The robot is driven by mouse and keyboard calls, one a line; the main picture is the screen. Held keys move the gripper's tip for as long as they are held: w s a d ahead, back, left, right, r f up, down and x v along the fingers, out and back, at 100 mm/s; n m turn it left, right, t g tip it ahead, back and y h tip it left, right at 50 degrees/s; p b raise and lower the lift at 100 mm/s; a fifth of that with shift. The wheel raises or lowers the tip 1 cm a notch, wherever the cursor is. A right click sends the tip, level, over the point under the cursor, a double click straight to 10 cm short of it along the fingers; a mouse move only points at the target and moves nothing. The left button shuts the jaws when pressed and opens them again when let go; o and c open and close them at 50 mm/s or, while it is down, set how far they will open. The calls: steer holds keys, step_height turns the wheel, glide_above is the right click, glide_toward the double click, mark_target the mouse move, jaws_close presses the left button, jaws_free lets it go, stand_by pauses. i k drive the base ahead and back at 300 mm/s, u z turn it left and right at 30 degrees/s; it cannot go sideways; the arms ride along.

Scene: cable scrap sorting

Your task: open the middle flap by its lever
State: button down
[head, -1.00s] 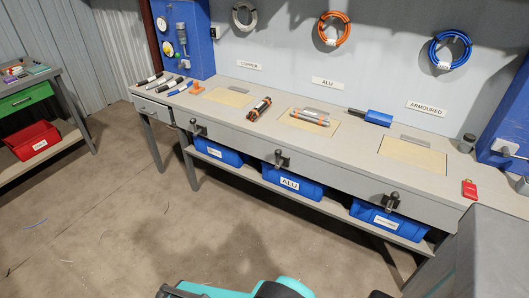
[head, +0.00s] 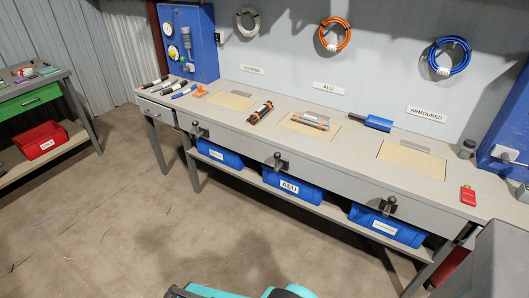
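The middle flap (head: 293,124) is a tan panel in the bench top below the ALU sign. It looks level with the bench top, so shut. A bundle of grey cable pieces with orange bands (head: 310,122) lies on it. The middle lever (head: 278,161), with a dark knob, stands on the bench's front edge above the blue ALU bin (head: 292,186). My gripper is not in view. Only teal and black parts of my own body show at the bottom edge.
Left lever (head: 198,130) and right lever (head: 388,205) sit on the same front edge. The copper flap (head: 229,101) and armoured flap (head: 411,160) look level. A dark cable bundle (head: 260,112) and a blue tool (head: 378,123) lie between flaps. Floor before the bench is mostly clear.

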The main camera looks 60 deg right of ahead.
mark_target(277, 154)
steer(key=z, duration=0.1)
steer(key=i, duration=0.95)
steer(key=u, duration=0.1)
